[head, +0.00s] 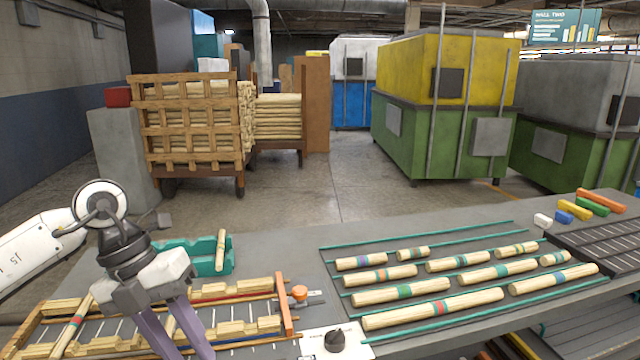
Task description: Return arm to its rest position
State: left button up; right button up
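My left arm (40,241) reaches in from the left edge. Its gripper (184,350) points down over the wooden gauge rack (285,305) at the front left of the bench. The two purple fingers stand apart with nothing seen between them, though their tips run close to the bottom edge of the picture. The gripper hides part of the rack. My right arm and gripper are not in view.
Several banded turned wood pieces (433,308) lie between green rails on the bench. A teal tray (212,262) behind the gripper has a spindle (221,250) leaning in it. A knob panel (335,341) sits at front centre. Coloured blocks (592,205) lie at far right.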

pick_arm(q)
jog(key=s+d+f+g+h, duration=0.1)
jog(key=s+d+h, duration=0.3)
jog(key=d, duration=0.5)
jog(key=s+d+g+h, duration=0.1)
jog(key=s+d+h, duration=0.1)
jog(key=d+h, duration=0.5)
jog(key=w+d+r+n+t+h, duration=0.2)
jog(key=d+r+n+t+h, duration=0.2)
jog(key=d+n+t+h, duration=0.2)
jog(key=w+a+f+n+t+y, duration=0.1)
jog(key=a+f+n+t+y, duration=0.55)
jog(key=f+n, duration=0.4)
jog(key=w+a+f+n+t+y, duration=0.2)
jog(key=a+f+n+t+y, duration=0.45)
jog(key=f+n, duration=0.4)
jog(key=s+a+f+n+g+y, duration=0.2)
jog(key=s+a+f+n+g, duration=0.1)
jog(key=s+f, duration=0.5)
jog(key=s+a+f+n+g+y, duration=0.3)
jog(key=s+f+g, duration=0.1)
jog(key=s+f, duration=0.4)
jog(key=shift+s+f+n+g, duration=0.3)
jog(key=shift+s+f, duration=0.1)
jog(key=shift+s, duration=0.5)
